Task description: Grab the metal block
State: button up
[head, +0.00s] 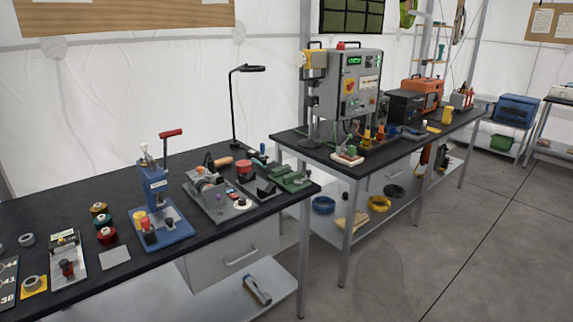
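No thing in the head view can be surely told as the metal block. A flat grey square piece (115,257) lies on the near black-topped workbench (40,215), close to its front edge. It looks like metal, but its thickness cannot be told. A grey metal machine (212,192) with small parts on it stands farther right on the same bench. My gripper is not in view.
A blue press (158,200) with a red handle stands right of the grey piece. A second bench holds a grey control cabinet (358,85). The grey floor (450,270) at right is clear.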

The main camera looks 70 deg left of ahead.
aim_at(270, 164)
jog(key=u, duration=0.1)
jog(key=i, duration=0.95)
jog(key=u, duration=0.85)
jog(key=k, duration=0.25)
jog(key=u, duration=2.75)
